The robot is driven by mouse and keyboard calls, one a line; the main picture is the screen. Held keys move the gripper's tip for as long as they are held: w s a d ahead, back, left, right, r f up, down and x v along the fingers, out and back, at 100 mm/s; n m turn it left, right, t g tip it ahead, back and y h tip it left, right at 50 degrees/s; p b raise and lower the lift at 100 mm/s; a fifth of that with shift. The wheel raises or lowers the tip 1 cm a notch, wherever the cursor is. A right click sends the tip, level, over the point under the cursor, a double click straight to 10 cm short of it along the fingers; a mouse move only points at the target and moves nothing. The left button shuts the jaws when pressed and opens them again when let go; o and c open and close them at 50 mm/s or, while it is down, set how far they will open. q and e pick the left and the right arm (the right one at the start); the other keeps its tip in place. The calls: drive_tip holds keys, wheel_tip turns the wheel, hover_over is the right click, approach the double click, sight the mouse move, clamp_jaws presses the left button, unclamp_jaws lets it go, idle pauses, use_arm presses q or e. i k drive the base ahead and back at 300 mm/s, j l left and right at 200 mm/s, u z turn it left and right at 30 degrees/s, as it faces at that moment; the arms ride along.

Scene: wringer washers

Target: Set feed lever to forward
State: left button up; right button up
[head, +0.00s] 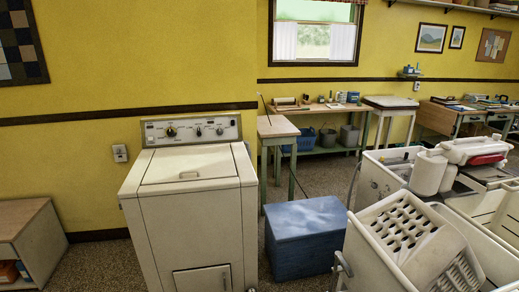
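I cannot make out a feed lever for certain in the head view. A white wringer-like unit with a red part (487,159) sits on top of the tubs at the right. A white washer (190,215) with a control panel (192,130) of dark and light knobs stands left of centre, its lid closed. Neither of my grippers shows in this view.
A blue chest (305,238) stands on the floor between the washer and the white tubs (375,262) at the right. A perforated white piece (398,225) lies in the front tub. A small table (277,127) and a workbench stand behind. A low cabinet (28,240) is at left.

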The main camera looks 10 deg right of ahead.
sight(430, 154)
drive_tip(key=i+u, duration=0.15)
drive_tip(key=i, duration=0.3)
drive_tip(key=i+l+u, duration=0.2)
drive_tip(key=i, duration=0.2)
drive_tip(key=i+u, duration=0.1)
drive_tip(key=u, duration=0.35)
drive_tip(key=i+u, duration=0.1)
drive_tip(key=u, duration=0.35)
drive_tip(key=i+l+u, duration=0.1)
drive_tip(key=u, duration=0.3)
drive_tip(key=l+u, duration=0.1)
drive_tip(key=u, duration=0.6)
drive_tip(key=l+u, duration=0.2)
drive_tip(key=u, duration=0.45)
drive_tip(key=l+u, duration=0.15)
drive_tip(key=u, duration=0.55)
drive_tip(key=l+u, duration=0.15)
drive_tip(key=u, duration=0.55)
drive_tip(key=l+u, duration=0.15)
drive_tip(key=u, duration=0.5)
drive_tip(key=k+u, duration=0.15)
drive_tip(key=u, duration=0.55)
drive_tip(key=k+u, duration=0.1)
drive_tip(key=u, duration=1.25)
drive_tip(key=k+j, duration=0.05)
